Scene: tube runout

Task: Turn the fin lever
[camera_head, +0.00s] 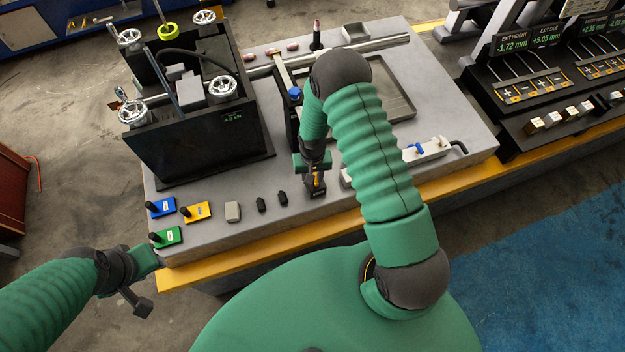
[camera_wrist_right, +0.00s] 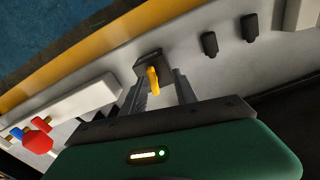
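A small yellow lever (camera_head: 316,181) stands on a black base (camera_head: 317,194) near the front of the grey bench top; its label is too small to read. My right gripper (camera_head: 314,178) is over it. In the right wrist view the yellow lever (camera_wrist_right: 153,80) shows between the two fingers of my right gripper (camera_wrist_right: 160,88), with its black base (camera_wrist_right: 149,62) just past the fingertips. The fingers are apart, with gaps on both sides of the lever. My left gripper (camera_head: 142,285) hangs off the bench's front left corner; its opening is unclear.
Blue (camera_head: 160,207), yellow (camera_head: 196,212) and green (camera_head: 166,237) lever blocks sit at the bench's front left. A black machine with handwheels (camera_head: 198,140) stands behind. A white bar with red and blue knobs (camera_wrist_right: 70,108) lies beside the lever. Displays (camera_head: 515,40) stand at right.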

